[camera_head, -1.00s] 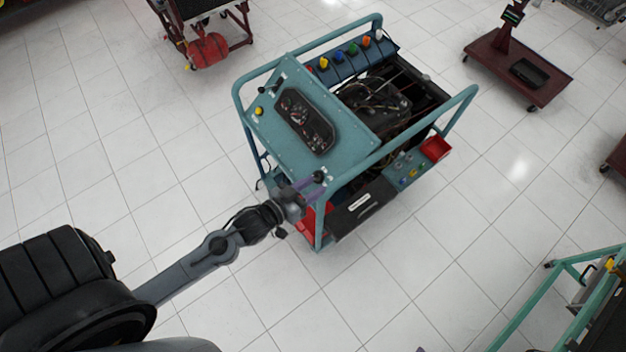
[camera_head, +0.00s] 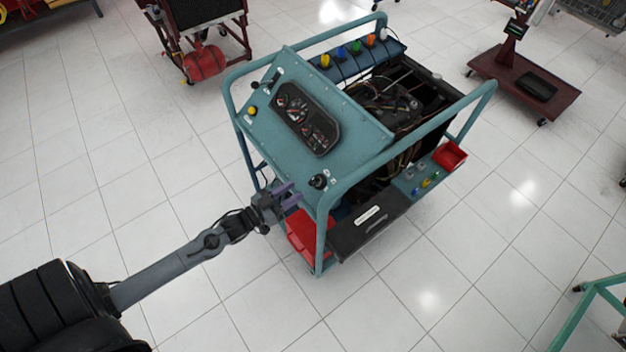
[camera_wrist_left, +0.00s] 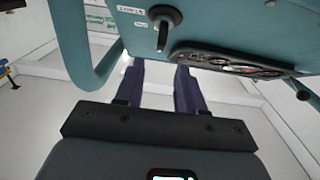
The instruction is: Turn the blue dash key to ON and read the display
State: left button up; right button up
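A black rotary switch with a lever-like handle (camera_head: 318,181) sits on the near corner of the blue-green dash panel (camera_head: 290,160). It also shows at the top of the left wrist view (camera_wrist_left: 164,24), beside a small label. I cannot make out a blue key. The dark gauge cluster (camera_head: 306,120) is on the panel; its readings are too small to tell. My left gripper (camera_head: 294,194) has purple fingers and is just off the panel's near edge, left of the switch. In the left wrist view its fingers (camera_wrist_left: 159,75) are apart with nothing between them. My right gripper is out of view.
The trainer's tubular frame (camera_head: 322,225) rises close to my left gripper. A red tray (camera_head: 303,232) hangs below the panel. A yellow button (camera_head: 252,111) and a black lever (camera_head: 272,80) are on the panel's far side. Open tiled floor surrounds the trainer.

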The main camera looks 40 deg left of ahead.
aim_at(313, 179)
pick_arm(q)
jog(key=x, duration=0.8)
jog(key=shift+w+d, duration=0.1)
jog(key=shift+w, duration=0.1)
jog(key=shift+c, duration=0.4)
grip_shut()
